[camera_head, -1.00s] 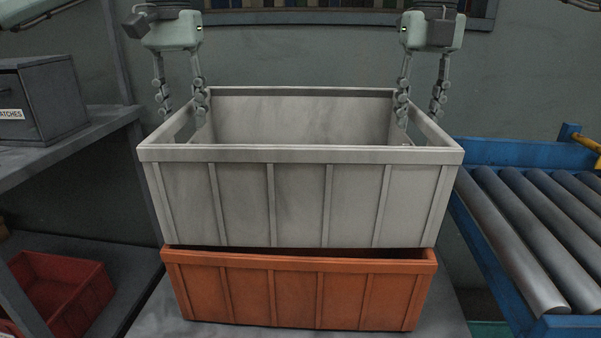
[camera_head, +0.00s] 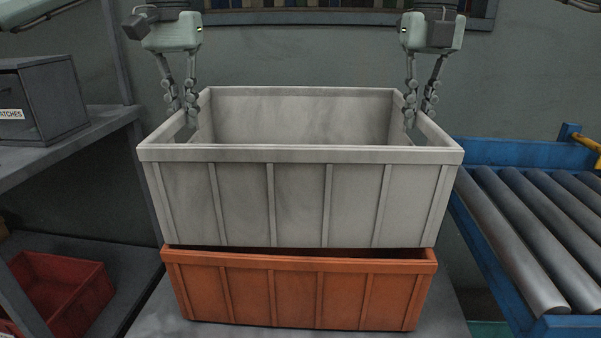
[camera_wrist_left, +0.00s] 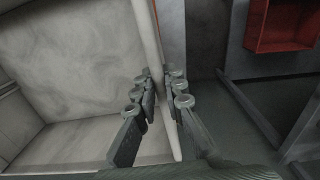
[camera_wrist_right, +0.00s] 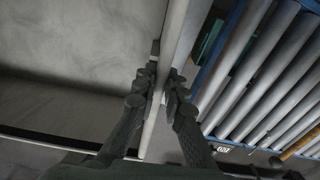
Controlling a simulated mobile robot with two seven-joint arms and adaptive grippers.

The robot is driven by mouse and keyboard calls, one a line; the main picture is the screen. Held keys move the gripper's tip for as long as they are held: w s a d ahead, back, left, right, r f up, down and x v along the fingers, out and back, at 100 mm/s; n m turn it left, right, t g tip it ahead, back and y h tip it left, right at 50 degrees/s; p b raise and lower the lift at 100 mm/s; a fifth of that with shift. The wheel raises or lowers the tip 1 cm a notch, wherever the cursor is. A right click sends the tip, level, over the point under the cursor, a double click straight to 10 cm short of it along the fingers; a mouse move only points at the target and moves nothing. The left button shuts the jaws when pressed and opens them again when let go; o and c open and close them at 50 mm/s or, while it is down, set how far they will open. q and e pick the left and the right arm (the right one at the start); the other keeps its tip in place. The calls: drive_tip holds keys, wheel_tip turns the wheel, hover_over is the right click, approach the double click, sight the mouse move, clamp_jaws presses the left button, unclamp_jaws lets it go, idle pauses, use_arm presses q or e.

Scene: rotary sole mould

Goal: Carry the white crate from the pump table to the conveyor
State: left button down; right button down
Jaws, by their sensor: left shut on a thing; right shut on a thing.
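The white crate (camera_head: 300,200) is upright and empty, stacked on an orange crate (camera_head: 300,290) on the pump table (camera_head: 165,312). My left gripper (camera_head: 182,118) is shut on the white crate's left rim, with one finger inside and one outside the wall; the left wrist view shows the rim between the fingers (camera_wrist_left: 160,90). My right gripper (camera_head: 420,118) is shut on the right rim in the same way, and the right wrist view shows its fingers (camera_wrist_right: 163,85) on either side of the wall. The conveyor (camera_head: 530,225), with grey rollers in a blue frame, stands at the right.
A shelf (camera_head: 75,150) at the left bears a dark grey box (camera_head: 55,100), with a red bin (camera_head: 60,290) on the level below. The conveyor's blue frame is close to the white crate's right side. The conveyor rollers in view are clear.

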use_arm(q)
drive_tip(key=shift+r, duration=0.1)
use_arm(e)
drive_tip(key=shift+r, duration=0.1)
